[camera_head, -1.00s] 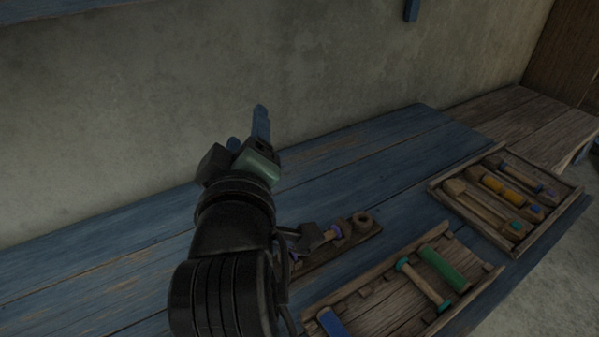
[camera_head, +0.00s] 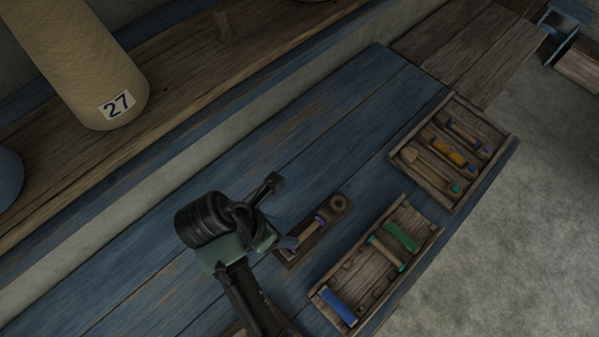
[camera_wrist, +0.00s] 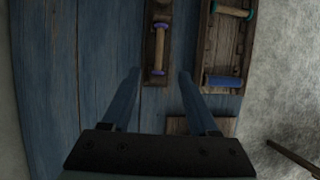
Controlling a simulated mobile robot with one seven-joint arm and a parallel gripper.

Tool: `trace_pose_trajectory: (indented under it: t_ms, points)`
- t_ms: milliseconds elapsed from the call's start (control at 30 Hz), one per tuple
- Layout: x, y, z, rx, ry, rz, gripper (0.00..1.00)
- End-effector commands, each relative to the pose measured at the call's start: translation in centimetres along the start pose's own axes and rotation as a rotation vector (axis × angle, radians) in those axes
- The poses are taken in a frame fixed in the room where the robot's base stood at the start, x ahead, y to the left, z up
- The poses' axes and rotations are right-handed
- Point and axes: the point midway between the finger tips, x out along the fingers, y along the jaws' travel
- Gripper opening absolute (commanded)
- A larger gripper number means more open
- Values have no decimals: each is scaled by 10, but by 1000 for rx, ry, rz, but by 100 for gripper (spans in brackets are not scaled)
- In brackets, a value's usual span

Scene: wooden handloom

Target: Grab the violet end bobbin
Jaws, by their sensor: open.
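The violet end bobbin (camera_head: 307,233) has a pale wooden shaft with violet ends. It lies in a narrow wooden holder (camera_head: 337,225) on the blue bench. In the wrist view the bobbin (camera_wrist: 160,50) runs lengthwise, its nearer violet end between the tips of my two blue fingers in the picture. My gripper (camera_wrist: 160,76) is open and empty, and appears to be above the bobbin, not touching it.
A wooden tray (camera_head: 327,287) right of the holder carries a blue roll (camera_head: 338,306), a green roll (camera_head: 401,236) and a teal-ended bobbin (camera_head: 385,253). A farther tray (camera_head: 462,204) holds several tools. A shelf (camera_head: 190,65) with a large numbered cone (camera_head: 85,60) runs along the wall.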

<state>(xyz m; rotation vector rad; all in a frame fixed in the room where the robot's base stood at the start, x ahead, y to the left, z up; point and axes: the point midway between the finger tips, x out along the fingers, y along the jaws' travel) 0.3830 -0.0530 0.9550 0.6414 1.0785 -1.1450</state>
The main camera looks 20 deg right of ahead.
Motion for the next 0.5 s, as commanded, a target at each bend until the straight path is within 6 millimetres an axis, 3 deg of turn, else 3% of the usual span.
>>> trace_pose_trajectory:
  t_ms: [67,300,500]
  points:
    - [3,-6,-1,-20,4,-22,60]
    - [47,-7,-2,-24,6,-27,60]
    - [73,-6,-2,-23,5,-22,60]
